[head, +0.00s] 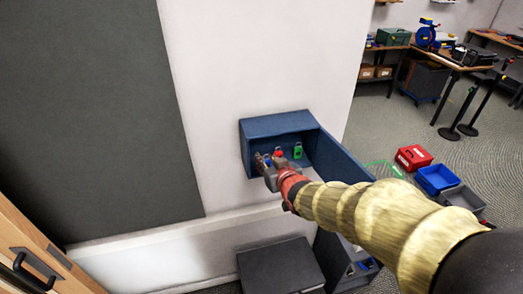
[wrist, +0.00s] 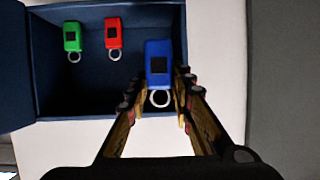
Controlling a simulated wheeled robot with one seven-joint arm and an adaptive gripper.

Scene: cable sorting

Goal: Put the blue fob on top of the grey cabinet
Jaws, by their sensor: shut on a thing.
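The blue fob (wrist: 158,62), with a dark square and a metal ring at its lower end, is between the fingers of my gripper (wrist: 160,92) in the wrist view. My gripper is shut on it. In the head view my gripper (head: 267,166) is at the left part of the open blue wall box, and the fob is only a small blue spot there. I cannot tell whether the fob still touches the box's back. A dark grey cabinet (head: 280,268) with a flat, bare top stands on the floor below the wall box.
The open blue wall box (head: 275,125) has its door (head: 340,160) swung out to the right. A red fob (wrist: 113,32) and a green fob (wrist: 71,36) hang inside it. Red (head: 413,157), blue (head: 437,179) and grey bins (head: 462,198) stand on the floor at right.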

